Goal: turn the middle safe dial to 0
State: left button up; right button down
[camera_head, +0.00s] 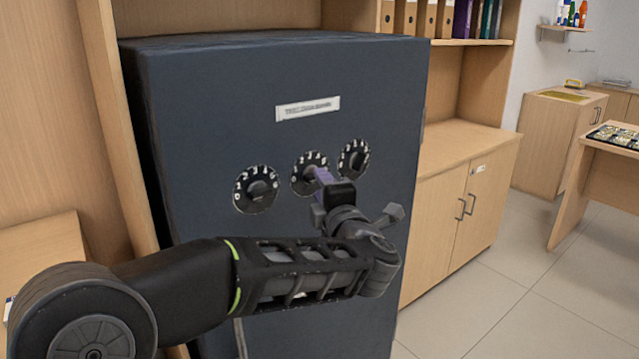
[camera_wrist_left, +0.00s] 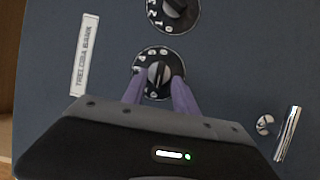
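The dark blue-grey safe (camera_head: 220,110) has three round black dials in a row under a white label. The middle dial (camera_head: 306,168) is partly covered by my left gripper (camera_head: 322,178). In the left wrist view the middle dial (camera_wrist_left: 158,53) lies between the two purple fingers of my left gripper (camera_wrist_left: 159,79). The fingers are open, one on each side of its ridged knob (camera_wrist_left: 160,74), with small gaps seeming to show. Its numbers are too small to read surely. The left dial (camera_head: 256,190) and right dial (camera_head: 353,159) stand beside it. My right gripper is not in view.
A metal handle (camera_wrist_left: 288,133) and a small keyhole fitting (camera_wrist_left: 264,124) sit on the safe door. A wooden panel (camera_head: 105,130) stands close at the left of the safe. A wooden cabinet (camera_head: 475,190) stands to the right, with clear floor in front of it.

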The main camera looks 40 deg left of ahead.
pick_arm(q)
jog(key=v, duration=0.5)
jog(key=shift+d, duration=0.1)
dwell(0.3)
